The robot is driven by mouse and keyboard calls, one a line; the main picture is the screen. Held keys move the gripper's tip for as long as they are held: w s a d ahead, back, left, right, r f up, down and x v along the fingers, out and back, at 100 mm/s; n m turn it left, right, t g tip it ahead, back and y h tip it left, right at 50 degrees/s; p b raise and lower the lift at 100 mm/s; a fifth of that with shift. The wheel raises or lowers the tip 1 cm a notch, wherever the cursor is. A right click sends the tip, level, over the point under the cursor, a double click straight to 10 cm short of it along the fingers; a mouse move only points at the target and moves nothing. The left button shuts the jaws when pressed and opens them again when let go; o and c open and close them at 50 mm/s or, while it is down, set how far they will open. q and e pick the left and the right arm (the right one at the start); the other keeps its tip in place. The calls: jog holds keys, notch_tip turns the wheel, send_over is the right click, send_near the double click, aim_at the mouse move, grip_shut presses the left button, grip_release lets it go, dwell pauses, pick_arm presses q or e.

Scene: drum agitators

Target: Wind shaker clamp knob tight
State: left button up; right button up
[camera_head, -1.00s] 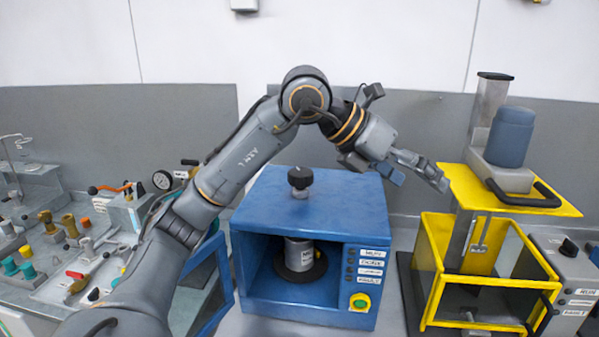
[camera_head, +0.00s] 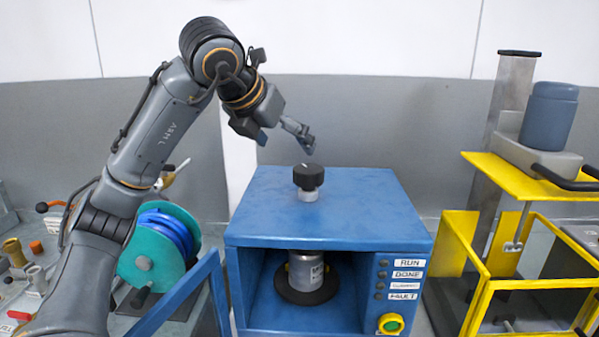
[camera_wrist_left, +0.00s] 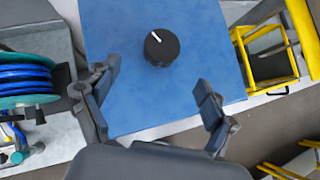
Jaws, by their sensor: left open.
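The black clamp knob (camera_head: 308,177) stands on a short metal shaft on top of the blue shaker cabinet (camera_head: 330,215). In the left wrist view the round knob (camera_wrist_left: 161,47) carries a white pointer line and lies beyond the fingertips, between their lines. My left gripper (camera_head: 290,135) is above and slightly left of the knob, apart from it. In the left wrist view the gripper (camera_wrist_left: 155,95) is open and empty. A grey metal can (camera_head: 306,270) sits on a dark round base inside the cabinet, under the knob. My right gripper is not in view.
A yellow-framed machine (camera_head: 500,270) stands close on the right. A teal reel with blue hose (camera_head: 160,245) is on the left. The cabinet's blue door (camera_head: 185,295) is swung open. A green button (camera_head: 390,323) is on the front panel. The cabinet top around the knob is clear.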

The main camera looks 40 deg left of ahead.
aim_at(307, 169)
pick_arm(q)
jog(key=p+x, duration=0.2)
jog(key=x, duration=0.9)
jog(key=shift+d, duration=0.2)
jog(key=shift+w+f+p, duration=0.3)
jog(key=shift+w+f, duration=0.1)
jog(key=c, duration=1.1)
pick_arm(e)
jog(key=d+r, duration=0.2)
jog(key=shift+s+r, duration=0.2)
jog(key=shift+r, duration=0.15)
